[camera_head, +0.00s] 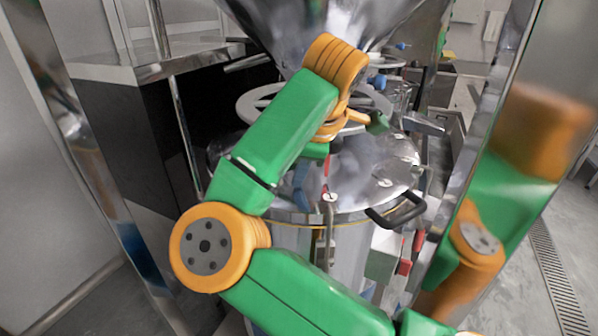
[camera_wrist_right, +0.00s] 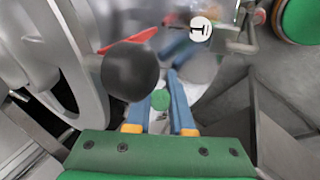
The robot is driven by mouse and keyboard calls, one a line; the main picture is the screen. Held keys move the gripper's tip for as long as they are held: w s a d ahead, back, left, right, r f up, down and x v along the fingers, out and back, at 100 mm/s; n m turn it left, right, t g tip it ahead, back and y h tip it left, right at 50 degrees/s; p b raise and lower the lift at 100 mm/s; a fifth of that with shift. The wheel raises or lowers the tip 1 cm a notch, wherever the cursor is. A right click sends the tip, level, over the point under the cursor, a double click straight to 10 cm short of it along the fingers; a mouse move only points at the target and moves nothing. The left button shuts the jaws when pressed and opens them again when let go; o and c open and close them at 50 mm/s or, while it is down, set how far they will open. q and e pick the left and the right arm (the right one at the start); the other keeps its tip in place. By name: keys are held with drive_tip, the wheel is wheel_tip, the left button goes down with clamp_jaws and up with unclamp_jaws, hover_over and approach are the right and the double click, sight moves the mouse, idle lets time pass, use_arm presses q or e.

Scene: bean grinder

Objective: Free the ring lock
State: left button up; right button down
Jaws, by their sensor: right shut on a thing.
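The steel drum (camera_head: 290,243) stands under the hopper with a shiny lid and a gold-toned clamp ring at its rim. An upright latch part of the ring lock (camera_head: 329,215) shows at the front of the rim. My right gripper (camera_head: 312,180) is over the front of the lid, half hidden by my arm. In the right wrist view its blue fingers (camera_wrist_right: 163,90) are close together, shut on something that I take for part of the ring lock. A black ball (camera_wrist_right: 130,78) hides part of the fingers and the contact. My left gripper is not in view.
The hopper (camera_head: 300,25) hangs close above. A handwheel (camera_head: 258,104) is behind my arm and shows at the wrist view's left. A black handle (camera_head: 398,210) juts from the lid's right. A metal post (camera_head: 510,60) on the right mirrors my arm.

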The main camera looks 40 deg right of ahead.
drive_tip(key=c, duration=1.1)
unclamp_jaws()
drive_tip(key=b+v, duration=0.2)
drive_tip(key=v, duration=0.4)
drive_tip(key=shift+s+a+r, duration=0.1)
drive_tip(key=shift+s, duration=0.05)
drive_tip(key=shift+s+r, duration=0.1)
drive_tip(key=shift+r, duration=0.25)
